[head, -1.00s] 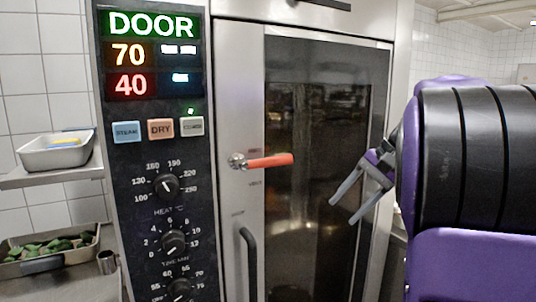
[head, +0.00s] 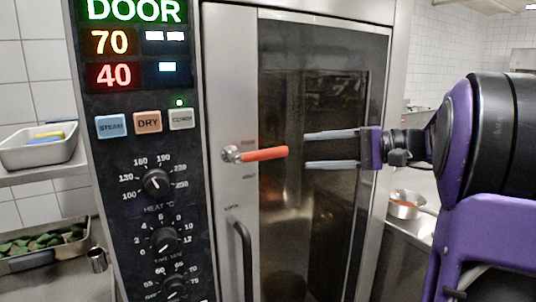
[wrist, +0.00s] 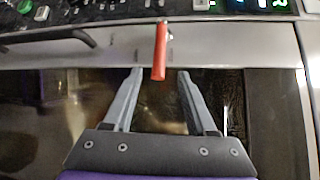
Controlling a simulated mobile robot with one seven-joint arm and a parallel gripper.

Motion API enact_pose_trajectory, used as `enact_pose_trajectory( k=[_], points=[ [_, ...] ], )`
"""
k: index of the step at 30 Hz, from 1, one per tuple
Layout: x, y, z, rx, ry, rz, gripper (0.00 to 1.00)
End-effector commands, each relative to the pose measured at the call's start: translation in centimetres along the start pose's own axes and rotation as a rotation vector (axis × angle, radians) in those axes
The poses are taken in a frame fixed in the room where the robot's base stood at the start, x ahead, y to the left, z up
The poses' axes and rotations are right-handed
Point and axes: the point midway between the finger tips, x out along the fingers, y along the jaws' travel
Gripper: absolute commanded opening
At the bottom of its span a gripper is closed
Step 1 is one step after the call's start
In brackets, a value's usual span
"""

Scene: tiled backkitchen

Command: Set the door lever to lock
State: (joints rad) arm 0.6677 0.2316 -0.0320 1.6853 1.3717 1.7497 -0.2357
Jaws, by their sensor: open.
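The door lever (head: 264,154) is a red handle on a round metal pivot, fixed to the steel door frame left of the dark glass. It points right, nearly level. Small labels above and below the pivot are too blurred to read. My gripper (head: 304,150) is open and empty, just right of the lever's free end, with one finger above its height and one below. In the wrist view the red lever (wrist: 160,52) reaches toward the gap between my fingertips (wrist: 160,72). I cannot tell the exact depth between them.
The oven's control panel (head: 115,200) with knobs, buttons and a lit display reading DOOR, 70 and 40 stands left. A dark door handle (head: 244,258) is below the lever. Trays (head: 40,150) sit far left. A pan (head: 404,206) stands on a right-hand counter.

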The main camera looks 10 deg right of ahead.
Motion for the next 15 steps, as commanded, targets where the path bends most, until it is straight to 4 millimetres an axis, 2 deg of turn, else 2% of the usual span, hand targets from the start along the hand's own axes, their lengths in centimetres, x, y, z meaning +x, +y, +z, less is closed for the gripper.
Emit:
enact_pose_trajectory(
  k=[3,9,15],
  points=[
    [2.8,0.0,0.1,0.001,-0.004,0.002,0.57],
    [7.0,0.0,0.1,0.001,-0.003,0.002,0.57],
    [9.7,0.0,0.0,0.001,0.000,0.001,0.57]
  ],
)
